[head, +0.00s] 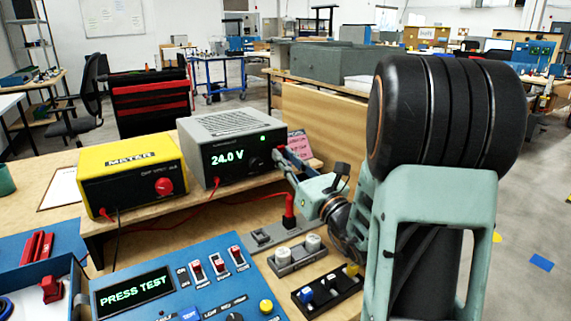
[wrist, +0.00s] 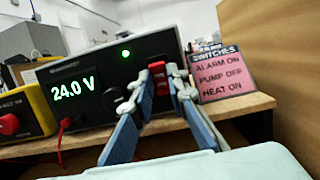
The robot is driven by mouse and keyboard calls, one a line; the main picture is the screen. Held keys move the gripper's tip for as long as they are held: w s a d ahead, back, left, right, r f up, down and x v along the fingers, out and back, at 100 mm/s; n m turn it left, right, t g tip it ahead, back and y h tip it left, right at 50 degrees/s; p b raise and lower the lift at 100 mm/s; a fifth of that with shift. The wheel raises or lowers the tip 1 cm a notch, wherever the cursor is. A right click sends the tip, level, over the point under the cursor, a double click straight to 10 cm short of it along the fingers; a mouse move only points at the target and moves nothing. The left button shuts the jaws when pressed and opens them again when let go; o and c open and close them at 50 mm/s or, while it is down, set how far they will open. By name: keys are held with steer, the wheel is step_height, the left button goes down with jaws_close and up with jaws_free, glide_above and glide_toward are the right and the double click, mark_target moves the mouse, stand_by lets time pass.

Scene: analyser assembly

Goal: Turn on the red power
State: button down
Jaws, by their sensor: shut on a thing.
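The grey power supply (head: 232,135) stands on the raised wooden shelf, its display reading 24.0 V with a green light lit. It also fills the middle of the wrist view (wrist: 85,75). A red switch (wrist: 157,68) sits at the right of its front panel. My gripper (wrist: 161,80) has its two fingers closed in on either side of this switch. In the head view my gripper (head: 283,161) reaches the right edge of the front panel. There the fingers mostly hide the switch. I cannot tell the switch's exact position.
A yellow meter (head: 130,175) stands left of the supply. A pink switches note (wrist: 222,75) stands close to its right. Below is a blue panel (head: 190,285) showing PRESS TEST, with switches and knobs.

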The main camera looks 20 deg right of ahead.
steer(key=c, duration=1.9)
jaws_free()
steer(key=v, duration=0.7)
steer(key=shift+s, duration=0.25)
